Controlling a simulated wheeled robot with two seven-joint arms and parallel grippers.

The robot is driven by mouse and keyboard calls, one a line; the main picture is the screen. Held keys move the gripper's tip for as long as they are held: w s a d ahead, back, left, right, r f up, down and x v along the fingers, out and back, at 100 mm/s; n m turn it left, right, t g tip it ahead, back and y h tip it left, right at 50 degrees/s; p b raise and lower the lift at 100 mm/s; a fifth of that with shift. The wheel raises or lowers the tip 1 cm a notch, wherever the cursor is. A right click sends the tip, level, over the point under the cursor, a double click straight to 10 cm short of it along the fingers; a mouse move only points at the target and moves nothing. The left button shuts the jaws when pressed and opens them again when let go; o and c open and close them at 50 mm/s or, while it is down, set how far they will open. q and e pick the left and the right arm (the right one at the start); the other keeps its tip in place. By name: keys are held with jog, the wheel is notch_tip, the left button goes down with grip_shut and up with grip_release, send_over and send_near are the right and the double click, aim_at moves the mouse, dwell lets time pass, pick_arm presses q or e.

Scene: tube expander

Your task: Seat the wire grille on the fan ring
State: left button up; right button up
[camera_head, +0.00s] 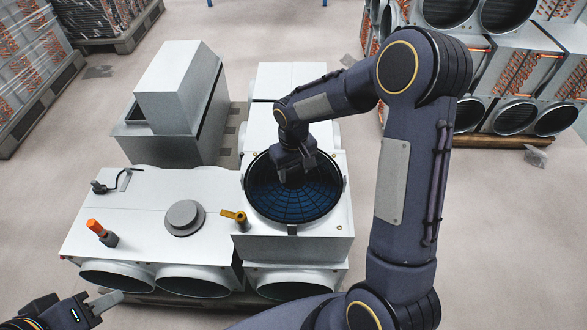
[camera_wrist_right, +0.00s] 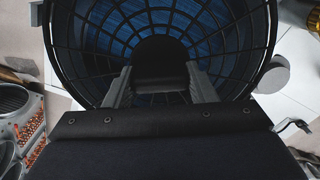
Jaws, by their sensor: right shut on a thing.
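The black wire grille (camera_head: 277,203) lies over the round fan ring (camera_head: 248,172) on the white unit at centre. Blue shows through the grille's bars. My right gripper (camera_head: 293,178) reaches down from above and is shut on the grille's hub. In the right wrist view the grille (camera_wrist_right: 110,35) fills the top, with the fingers (camera_wrist_right: 160,88) on both sides of its dark hub. I cannot tell whether the grille's rim touches the ring all round. My left gripper (camera_head: 97,308) is at the lower left, apart from the units; its jaw state is unclear.
An orange-handled tool (camera_head: 102,232), a grey round disc (camera_head: 185,217), a yellow-and-black tool (camera_head: 237,217) and a black corded item (camera_head: 110,184) sit on the white units. A grey boxy unit (camera_head: 175,110) stands behind. Stacked coil units (camera_head: 500,75) stand at right.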

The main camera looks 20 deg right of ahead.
jog(key=o, duration=1.4)
jog(key=o, duration=0.5)
